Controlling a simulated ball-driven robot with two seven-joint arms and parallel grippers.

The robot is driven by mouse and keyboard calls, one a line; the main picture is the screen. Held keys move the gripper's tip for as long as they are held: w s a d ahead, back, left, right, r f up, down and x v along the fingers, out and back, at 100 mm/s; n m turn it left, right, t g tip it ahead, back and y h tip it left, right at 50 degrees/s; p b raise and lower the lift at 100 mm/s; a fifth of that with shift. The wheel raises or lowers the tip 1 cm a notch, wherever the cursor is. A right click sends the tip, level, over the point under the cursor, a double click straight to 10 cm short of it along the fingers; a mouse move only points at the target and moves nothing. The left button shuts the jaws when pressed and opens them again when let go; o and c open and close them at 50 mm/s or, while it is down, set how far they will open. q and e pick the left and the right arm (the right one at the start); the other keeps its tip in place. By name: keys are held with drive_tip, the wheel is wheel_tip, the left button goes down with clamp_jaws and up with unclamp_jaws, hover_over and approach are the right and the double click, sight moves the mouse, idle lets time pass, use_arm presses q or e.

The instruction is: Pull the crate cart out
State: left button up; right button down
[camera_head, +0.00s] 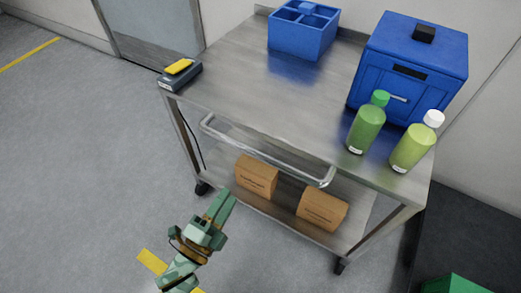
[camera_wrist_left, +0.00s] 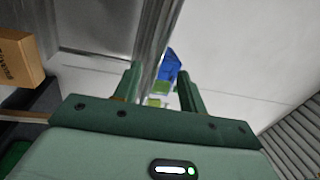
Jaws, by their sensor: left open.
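A steel two-shelf cart (camera_head: 237,65) on casters stands in the middle of the head view, with a bar handle (camera_head: 268,154) along its near side. A blue divided crate (camera_head: 301,42) sits at the back of its top. My left gripper (camera_head: 223,196) is open and empty, in front of the cart and apart from the handle. In the left wrist view its two fingers (camera_wrist_left: 160,75) are spread, with blurred blue and green shapes seen between them. My right gripper is not in view.
The cart top also holds a blue box (camera_head: 395,85), two green bottles (camera_head: 366,130) and a grey device with a yellow top (camera_head: 180,76). Cardboard boxes (camera_head: 257,176) lie on the lower shelf. A dark surface (camera_head: 475,215) bearing a green object (camera_head: 455,285) is at right. Floor at left is clear.

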use_arm(q)
drive_tip(key=w+d+r+b, duration=0.1)
drive_tip(key=w+d, duration=0.3)
drive_tip(key=w, duration=0.2)
drive_tip(key=w+d+r+m+b, duration=0.1)
drive_tip(key=w+d+r+b, duration=0.1)
drive_tip(key=w+d, duration=0.2)
drive_tip(key=w, duration=0.3)
drive_tip(key=shift+w+r, duration=0.2)
drive_tip(key=shift+w, duration=0.1)
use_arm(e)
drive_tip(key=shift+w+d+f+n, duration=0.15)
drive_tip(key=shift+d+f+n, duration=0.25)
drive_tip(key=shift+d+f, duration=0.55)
use_arm(q)
drive_tip(key=shift+d, duration=0.1)
clamp_jaws()
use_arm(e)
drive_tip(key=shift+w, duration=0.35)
